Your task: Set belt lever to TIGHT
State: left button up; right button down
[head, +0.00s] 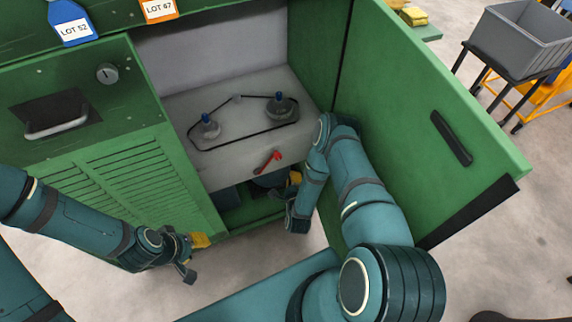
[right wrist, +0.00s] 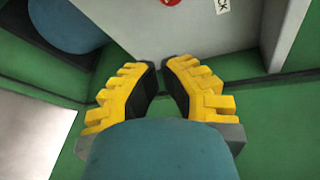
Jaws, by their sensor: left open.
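The belt lever (head: 268,161) is a red handle with a round knob, on the front face of the grey deck inside the open green cabinet; it tilts up to the right. A red piece of it shows at the top edge of the right wrist view (right wrist: 168,2), beside a white label (right wrist: 222,5) ending in "CK". My right gripper (right wrist: 161,67) has yellow fingers apart with nothing between them, below the lever and touching nothing I can make out; my forearm partly hides it in the head view. My left gripper (head: 192,256) is open and empty before the louvred panel.
On the grey deck (head: 225,100), a dark belt (head: 245,132) runs around two blue-topped spindles (head: 207,124) (head: 280,104). The open green door (head: 415,130) stands to the right of my right arm. A grey bin (head: 520,40) stands far right.

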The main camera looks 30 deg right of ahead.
jog(key=shift+s+d+f+m+t+h, duration=0.2)
jog(key=shift+s+m+h, duration=0.1)
jog(key=shift+m, duration=0.15)
jog(key=shift+s+d+f+m+t+h, duration=0.1)
jog(key=shift+s+d+f+m+h, duration=0.15)
jog(key=shift+m, duration=0.2)
jog(key=shift+w, duration=0.2)
jog(key=w+b, duration=0.1)
jog(key=w, duration=0.2)
jog(key=w+b, duration=0.1)
jog(key=w, duration=0.2)
jog(key=w+d+b, duration=0.1)
jog(key=w, duration=0.2)
jog(key=shift+w+d+f, duration=0.1)
jog(key=shift+f, duration=0.05)
jog(key=shift+a, duration=0.4)
jog(key=shift+r, duration=0.2)
